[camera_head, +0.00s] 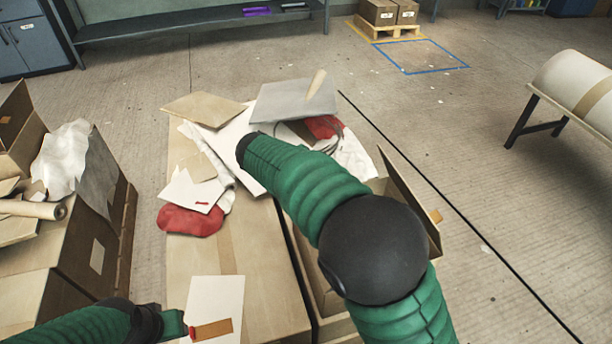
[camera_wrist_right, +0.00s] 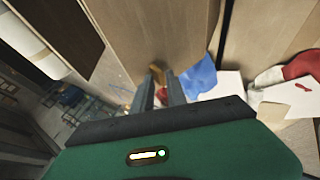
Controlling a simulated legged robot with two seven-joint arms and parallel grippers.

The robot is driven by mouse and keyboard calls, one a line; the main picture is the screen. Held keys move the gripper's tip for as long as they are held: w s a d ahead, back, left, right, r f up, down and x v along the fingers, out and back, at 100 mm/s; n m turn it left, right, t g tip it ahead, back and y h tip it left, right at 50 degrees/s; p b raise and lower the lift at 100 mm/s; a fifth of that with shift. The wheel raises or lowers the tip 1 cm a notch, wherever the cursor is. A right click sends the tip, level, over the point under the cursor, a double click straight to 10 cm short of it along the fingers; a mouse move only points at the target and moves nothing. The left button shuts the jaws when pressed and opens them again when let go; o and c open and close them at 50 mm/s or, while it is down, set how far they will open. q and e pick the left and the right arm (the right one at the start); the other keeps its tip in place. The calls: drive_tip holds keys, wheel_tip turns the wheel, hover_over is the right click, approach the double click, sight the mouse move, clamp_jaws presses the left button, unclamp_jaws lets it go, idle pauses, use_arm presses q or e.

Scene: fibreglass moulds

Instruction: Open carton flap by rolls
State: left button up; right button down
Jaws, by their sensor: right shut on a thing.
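An open carton (camera_head: 325,300) stands under my right arm, with a brown flap (camera_head: 408,200) raised on its right side. In the right wrist view, a broad brown panel (camera_wrist_right: 150,35) reaches down to my right gripper (camera_wrist_right: 162,88). The gripper is shut on a small orange-brown tab (camera_wrist_right: 158,76) at the panel's lower edge. This gripper is hidden in the head view. My left gripper (camera_head: 186,328) is at the bottom left, beside a white card with an orange strip (camera_head: 212,329); its fingers cannot be made out.
A closed carton (camera_head: 245,262) carries loose sheets, a red bag (camera_head: 190,221) and a grey board (camera_head: 293,101). Another open carton (camera_head: 110,200) with a paper roll (camera_head: 32,209) stands at the left. A large roll (camera_head: 580,82) rests on a stand at the right. The floor between is clear.

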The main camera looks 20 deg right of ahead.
drive_tip(key=shift+s+a+f, duration=0.3)
drive_tip(key=shift+a+f, duration=0.35)
drive_tip(key=shift+a, duration=0.05)
use_arm(q)
drive_tip(key=shift+a+r, duration=0.15)
use_arm(e)
drive_tip(key=shift+d, duration=0.1)
drive_tip(key=shift+d+f, duration=0.15)
drive_tip(key=shift+a, duration=0.2)
drive_tip(key=c, duration=1.6)
unclamp_jaws()
drive_tip(key=shift+o, duration=0.4)
drive_tip(key=shift+w+a+f, duration=0.1)
drive_tip(key=shift+w, duration=0.1)
use_arm(q)
drive_tip(key=shift+w+a, duration=0.1)
drive_tip(key=shift+a, duration=0.05)
use_arm(e)
drive_tip(key=shift+d, duration=0.2)
